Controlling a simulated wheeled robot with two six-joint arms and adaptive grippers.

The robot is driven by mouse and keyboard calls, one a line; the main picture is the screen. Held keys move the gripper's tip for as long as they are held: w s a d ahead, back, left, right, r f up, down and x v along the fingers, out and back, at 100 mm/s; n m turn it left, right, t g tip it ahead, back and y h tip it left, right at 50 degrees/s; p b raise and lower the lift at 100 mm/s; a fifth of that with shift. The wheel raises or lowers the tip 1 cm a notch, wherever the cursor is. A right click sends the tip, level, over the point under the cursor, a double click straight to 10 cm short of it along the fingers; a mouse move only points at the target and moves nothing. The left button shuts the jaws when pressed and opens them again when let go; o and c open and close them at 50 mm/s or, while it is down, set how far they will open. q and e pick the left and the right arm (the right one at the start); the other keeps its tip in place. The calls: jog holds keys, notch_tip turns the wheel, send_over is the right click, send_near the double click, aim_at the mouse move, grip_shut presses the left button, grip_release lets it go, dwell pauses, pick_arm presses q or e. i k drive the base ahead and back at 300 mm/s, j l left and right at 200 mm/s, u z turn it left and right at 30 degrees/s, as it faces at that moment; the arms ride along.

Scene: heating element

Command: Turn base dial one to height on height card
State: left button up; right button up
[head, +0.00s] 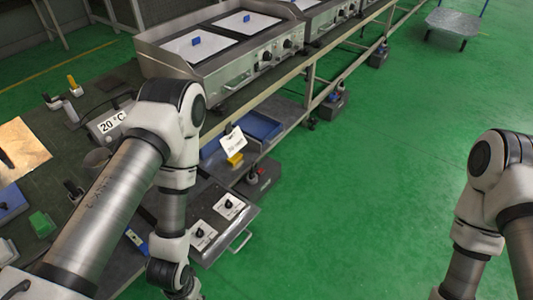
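A metal control panel (240,218) with two black dials on white plates lies at lower centre, beside my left arm. One dial (229,204) is nearer the back right and the other (200,233) nearer the front left. Their labels are too small to read, so I cannot tell which is dial one. A white card (233,141) with small print, perhaps the height card, stands upright behind the panel. My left arm reaches down to the panel's left edge, and its gripper is below the frame. My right arm hangs at the right edge, its gripper also out of frame.
A 20 °C display (112,122) stands behind my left arm. A blue tray (262,126) and a yellow block (235,159) are near the card. A steel hotplate unit (215,50) with knobs is at the back. The green floor (370,190) between my arms is clear.

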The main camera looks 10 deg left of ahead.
aim_at(200, 233)
jog(key=u, duration=1.2)
